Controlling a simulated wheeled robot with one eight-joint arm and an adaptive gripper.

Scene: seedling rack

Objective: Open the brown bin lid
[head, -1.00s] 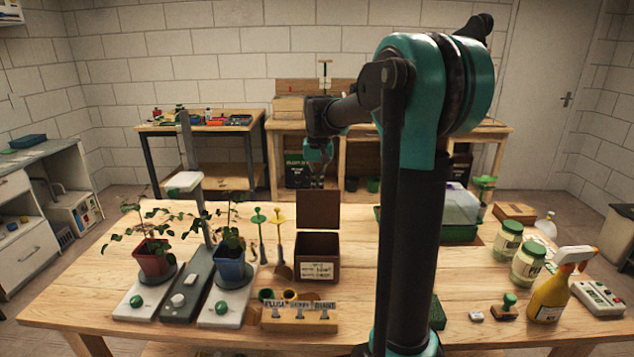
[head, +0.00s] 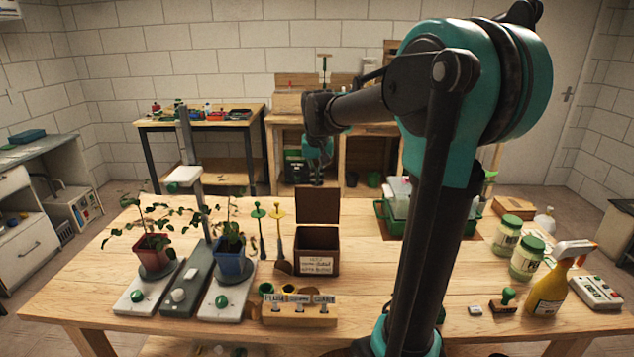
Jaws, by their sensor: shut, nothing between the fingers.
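The brown bin (head: 318,263) stands on the middle of the wooden table, with a white label on its front. Its lid (head: 317,205) stands upright at the back edge, and the dark inside of the bin shows. My gripper (head: 317,180) hangs just above and behind the lid's top edge in the picture. Its fingers are small and partly hidden, and it appears shut and empty. I cannot tell whether it touches the lid.
Two potted plants, one in a red pot (head: 152,248) and one in a blue pot (head: 230,262), stand left of the bin. A wooden label block (head: 298,314) sits in front. A green tray (head: 388,218), jars (head: 527,259) and a yellow spray bottle (head: 549,293) are to the right.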

